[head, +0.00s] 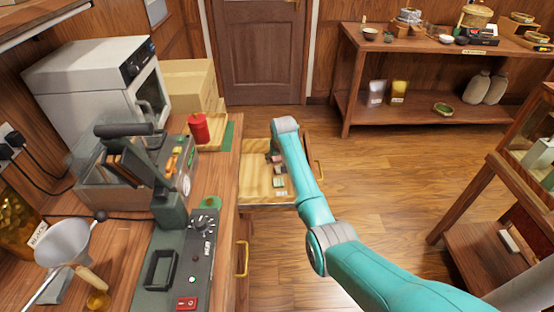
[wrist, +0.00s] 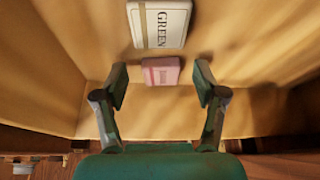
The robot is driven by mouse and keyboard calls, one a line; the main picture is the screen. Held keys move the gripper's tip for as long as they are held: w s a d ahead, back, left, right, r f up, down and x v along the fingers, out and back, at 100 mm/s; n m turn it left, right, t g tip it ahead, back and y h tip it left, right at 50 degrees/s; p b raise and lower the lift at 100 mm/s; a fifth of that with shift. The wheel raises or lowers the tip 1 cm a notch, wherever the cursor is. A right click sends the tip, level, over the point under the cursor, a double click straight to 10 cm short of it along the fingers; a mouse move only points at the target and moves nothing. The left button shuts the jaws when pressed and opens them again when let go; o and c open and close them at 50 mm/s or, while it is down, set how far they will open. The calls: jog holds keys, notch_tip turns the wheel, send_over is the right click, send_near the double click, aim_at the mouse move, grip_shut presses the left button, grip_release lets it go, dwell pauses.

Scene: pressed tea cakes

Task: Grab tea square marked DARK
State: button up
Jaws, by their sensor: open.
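In the wrist view, my gripper (wrist: 161,86) is open, with one finger on each side of a small pink block (wrist: 162,72). No piece with a readable DARK mark shows. In the head view, the open drawer (head: 252,188) holds several small pieces (head: 279,183), too small to read; my arm partly covers it.
The drawer's walls rise close on both sides of my gripper. A counter at the left carries a sealing machine (head: 172,215), a white oven (head: 95,70), a red candle-like jar (head: 199,127) and a funnel (head: 65,243). Shelves (head: 430,110) stand at the back right. The floor between is clear.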

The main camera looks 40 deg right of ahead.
jog(key=c, duration=0.9)
jog(key=shift+o, duration=0.2)
